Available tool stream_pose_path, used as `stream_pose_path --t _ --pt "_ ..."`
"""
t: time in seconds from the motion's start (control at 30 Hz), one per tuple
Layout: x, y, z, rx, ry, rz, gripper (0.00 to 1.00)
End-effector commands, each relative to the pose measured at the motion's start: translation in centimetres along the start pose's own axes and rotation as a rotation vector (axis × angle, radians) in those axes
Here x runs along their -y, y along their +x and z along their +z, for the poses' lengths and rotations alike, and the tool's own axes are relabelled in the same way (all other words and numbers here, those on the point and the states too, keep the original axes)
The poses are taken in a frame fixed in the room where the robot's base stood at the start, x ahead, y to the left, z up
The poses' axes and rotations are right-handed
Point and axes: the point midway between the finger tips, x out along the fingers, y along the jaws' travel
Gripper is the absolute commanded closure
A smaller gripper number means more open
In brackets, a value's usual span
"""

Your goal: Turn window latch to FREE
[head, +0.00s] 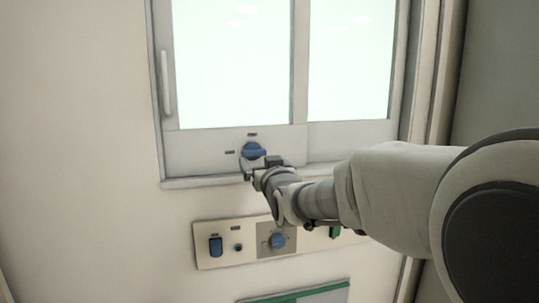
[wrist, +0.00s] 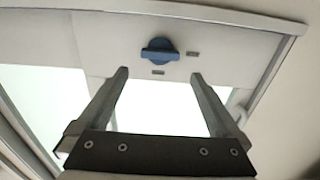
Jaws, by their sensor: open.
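The window latch (head: 253,151) is a blue knob with a raised grip bar, set on the light frame below the left window pane. Its bar looks about level in the head view. Two small dark labels sit near it, one above and one to its left; they are too small to read. The latch also shows in the wrist view (wrist: 160,51), beyond the fingertips. My gripper (head: 258,172) is just below the latch in the head view. In the wrist view my gripper (wrist: 158,74) is open and empty, its two fingers on either side of the latch's line, apparently apart from it.
Below the sill (head: 240,178) is a wall panel (head: 211,258) with a blue switch (head: 215,246), a blue knob (head: 278,240) and a green switch (head: 335,232). A vertical handle (head: 165,82) is on the window's left side. The wall at left is bare.

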Motion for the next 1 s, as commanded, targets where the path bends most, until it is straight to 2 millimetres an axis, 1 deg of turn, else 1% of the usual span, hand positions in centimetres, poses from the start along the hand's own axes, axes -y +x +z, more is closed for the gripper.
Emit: stream_pose_path --t 0.03,0.2,0.4,0.6,0.87,0.9,0.97,1.0 --pt "0.0 1.0 0.1 0.001 0.0 0.0 0.0" --pt "0.0 3.9 0.0 0.001 0.0 0.0 0.0" --pt "0.0 6.4 0.0 0.0 -0.001 0.0 0.0" --pt "0.0 7.4 0.1 0.001 -0.001 0.0 0.0" --pt "0.0 7.5 0.0 0.001 0.0 0.0 0.0" --pt "0.0 7.5 0.0 0.001 0.0 0.0 0.02" --pt "0.0 7.5 0.0 0.0 0.0 0.0 0.13" --pt "0.0 7.5 0.0 0.0 0.0 0.0 0.2"
